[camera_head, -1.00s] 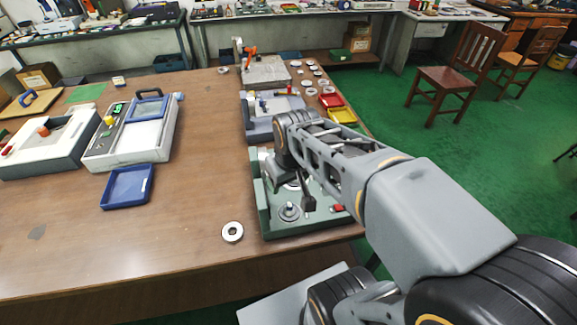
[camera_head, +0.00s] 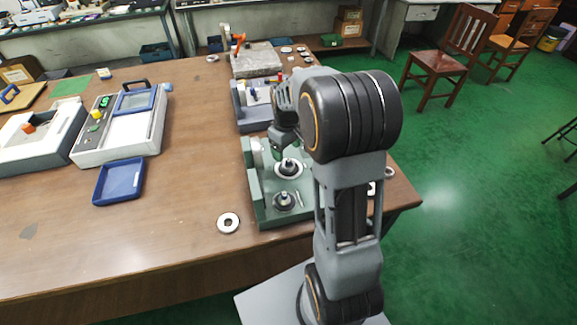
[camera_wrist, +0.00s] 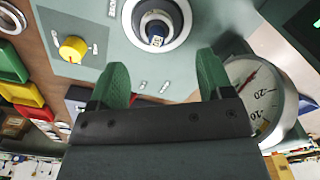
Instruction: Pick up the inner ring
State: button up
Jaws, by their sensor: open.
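A green fixture (camera_head: 262,205) stands near the table's right edge. On it, a pale ring (camera_head: 289,176) surrounds an upright spindle (camera_head: 288,163); in the wrist view this ring (camera_wrist: 129,38) and the dark, blue-tipped spindle (camera_wrist: 157,38) are at the top centre. I cannot tell whether this is the inner ring. My gripper (camera_wrist: 162,72) is open, its green fingers spread just below the ring in the wrist view, with nothing between them. In the head view my gripper (camera_head: 283,150) is above the fixture, partly hidden. Another metal ring (camera_head: 228,223) lies flat on the table left of the fixture.
A dial gauge (camera_wrist: 262,88) is close beside the right finger. A yellow knob (camera_wrist: 72,48) is on the fixture's left in the wrist view. A second spindle post (camera_head: 284,201) stands near the fixture's front.

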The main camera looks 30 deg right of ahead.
aim_at(288, 159)
jog(key=shift+d+f+p, duration=0.15)
jog(key=shift+f+p, duration=0.15)
jog(key=shift+f, duration=2.95)
jog(key=shift+c, duration=0.5)
jog(key=c, duration=1)
jog(key=shift+r, duration=0.1)
jog(key=shift+r, duration=0.1)
